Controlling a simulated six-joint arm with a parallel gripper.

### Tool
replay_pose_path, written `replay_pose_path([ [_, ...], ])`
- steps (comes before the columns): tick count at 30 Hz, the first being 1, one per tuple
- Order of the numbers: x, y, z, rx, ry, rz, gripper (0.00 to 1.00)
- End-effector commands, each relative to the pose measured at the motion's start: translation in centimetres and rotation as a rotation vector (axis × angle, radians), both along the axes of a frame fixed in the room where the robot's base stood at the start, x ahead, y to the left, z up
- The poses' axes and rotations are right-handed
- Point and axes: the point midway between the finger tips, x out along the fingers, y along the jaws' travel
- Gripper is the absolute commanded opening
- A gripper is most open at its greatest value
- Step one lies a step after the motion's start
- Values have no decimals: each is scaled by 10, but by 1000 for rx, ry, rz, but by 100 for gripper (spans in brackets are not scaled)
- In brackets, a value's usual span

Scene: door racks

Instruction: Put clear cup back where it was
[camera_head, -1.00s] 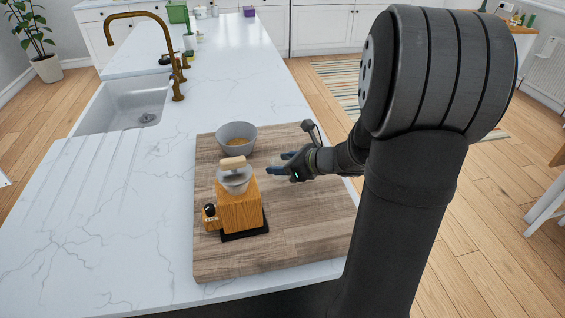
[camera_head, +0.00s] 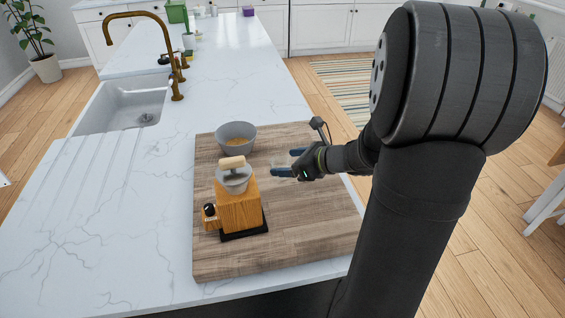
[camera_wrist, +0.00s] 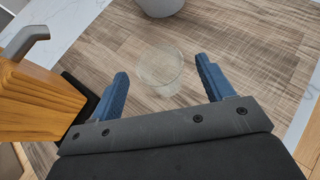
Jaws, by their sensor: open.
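The clear cup (camera_wrist: 160,73) is a see-through glass standing on the wooden board (camera_head: 300,240). It is faint in the head view, near my fingertips. My gripper (camera_head: 285,162) is at the board's right side. In the wrist view my gripper (camera_wrist: 161,82) has its two blue fingers spread apart, one to each side of the cup's near part. The fingers do not appear to touch the cup. Nothing is held.
A wooden grinder (camera_head: 238,207) with a grey hopper stands on the board left of my gripper. A grey bowl (camera_head: 236,136) with brownish contents stands behind it. The board's front right is clear. A sink (camera_head: 120,105) is at the left.

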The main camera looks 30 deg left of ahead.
Motion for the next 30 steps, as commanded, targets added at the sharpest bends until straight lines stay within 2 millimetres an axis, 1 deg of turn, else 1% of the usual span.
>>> replay_pose_path([
  [1, 1, -10, 6, 2, -2, -6, 74],
  [6, 0, -42, 23, 1, -2, -4, 74],
  [9, 0, -57, 32, 1, -2, -4, 74],
  [13, 0, -71, 39, 0, -2, -3, 74],
  [19, -1, -81, 44, -1, 0, -1, 74],
  [30, -1, -80, 44, 0, 1, 0, 74],
])
